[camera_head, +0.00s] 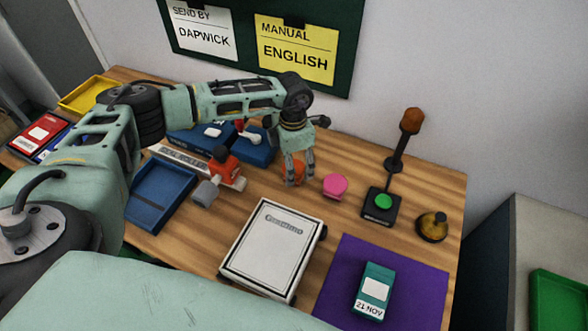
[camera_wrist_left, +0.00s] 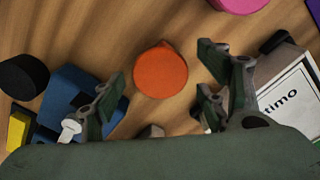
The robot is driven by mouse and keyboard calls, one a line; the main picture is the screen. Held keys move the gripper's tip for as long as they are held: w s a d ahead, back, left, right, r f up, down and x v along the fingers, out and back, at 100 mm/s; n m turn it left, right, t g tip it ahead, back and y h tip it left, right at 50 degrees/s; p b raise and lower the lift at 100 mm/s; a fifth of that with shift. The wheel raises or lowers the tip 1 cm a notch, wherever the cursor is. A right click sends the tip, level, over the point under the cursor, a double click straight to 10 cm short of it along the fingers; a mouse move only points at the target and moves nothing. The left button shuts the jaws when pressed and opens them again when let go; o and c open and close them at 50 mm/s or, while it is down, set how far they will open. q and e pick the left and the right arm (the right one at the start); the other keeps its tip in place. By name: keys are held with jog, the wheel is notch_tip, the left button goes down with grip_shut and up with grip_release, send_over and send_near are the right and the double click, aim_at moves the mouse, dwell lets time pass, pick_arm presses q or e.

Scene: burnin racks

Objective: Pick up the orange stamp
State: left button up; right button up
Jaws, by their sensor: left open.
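The orange stamp (camera_wrist_left: 160,71) shows as a round orange top in the left wrist view, standing on the wooden table. In the head view the orange stamp (camera_head: 299,173) is partly hidden by my left gripper (camera_head: 297,180). My left gripper, which also shows in the left wrist view (camera_wrist_left: 163,88), is open and points down, with its fingers on either side of the stamp. A gap shows between the stamp and the fingers in the wrist view. My right gripper is not in view.
A pink stamp (camera_head: 335,185) stands just right of the orange one. A white-topped box (camera_head: 272,245) lies in front, and a red-and-grey device (camera_head: 222,167) stands left. A green-button post (camera_head: 382,203) and purple mat (camera_head: 415,275) are at the right.

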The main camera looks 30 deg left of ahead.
pick_arm(q)
jog(key=shift+w+a+f+p, duration=0.15)
jog(key=shift+f+p, duration=0.3)
jog(key=shift+f, duration=1.5)
jog(key=c, duration=1.3)
